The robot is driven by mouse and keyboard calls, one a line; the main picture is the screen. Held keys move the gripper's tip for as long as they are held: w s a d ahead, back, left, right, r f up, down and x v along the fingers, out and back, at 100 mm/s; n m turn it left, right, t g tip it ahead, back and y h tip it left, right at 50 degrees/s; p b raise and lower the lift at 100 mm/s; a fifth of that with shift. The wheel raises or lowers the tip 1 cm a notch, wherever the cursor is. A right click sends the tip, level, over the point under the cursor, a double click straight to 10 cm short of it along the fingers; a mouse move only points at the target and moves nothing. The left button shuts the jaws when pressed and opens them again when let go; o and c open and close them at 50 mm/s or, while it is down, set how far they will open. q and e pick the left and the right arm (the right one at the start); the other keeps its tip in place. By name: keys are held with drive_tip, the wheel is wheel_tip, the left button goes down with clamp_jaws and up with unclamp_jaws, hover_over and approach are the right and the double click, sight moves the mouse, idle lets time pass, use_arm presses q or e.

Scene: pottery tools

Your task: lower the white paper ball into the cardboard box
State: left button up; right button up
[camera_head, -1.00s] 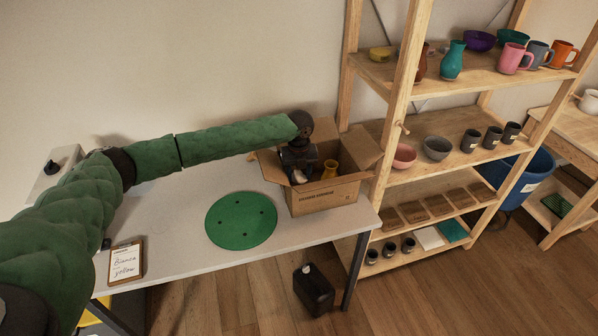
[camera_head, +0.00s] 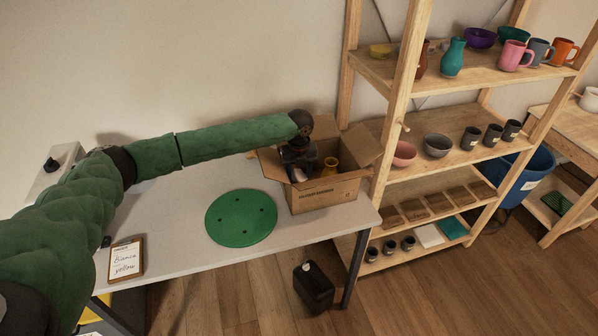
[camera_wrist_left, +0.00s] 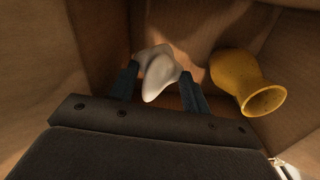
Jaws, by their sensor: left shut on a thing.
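The cardboard box (camera_head: 325,195) stands open on the grey table, flaps spread. My left gripper (camera_wrist_left: 160,88) reaches down inside the box and is shut on the white paper ball (camera_wrist_left: 159,73), which shows between its two fingers in the left wrist view. In the head view the gripper (camera_head: 299,172) is inside the box opening and the ball is hidden. A yellow vase (camera_wrist_left: 243,82) is in the box to the right of the ball, apart from it; it also shows in the head view (camera_head: 330,166). I cannot tell whether the ball touches the box floor. My right gripper is not in view.
A green round mat (camera_head: 241,218) lies on the table (camera_head: 172,222) left of the box. A clipboard (camera_head: 126,260) lies at the front left. A wooden shelf (camera_head: 420,178) with pots and cups stands close to the box on the right.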

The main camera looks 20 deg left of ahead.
use_arm(q)
drive_tip(key=shift+f, duration=0.5)
idle(0.3)
drive_tip(key=o, duration=1)
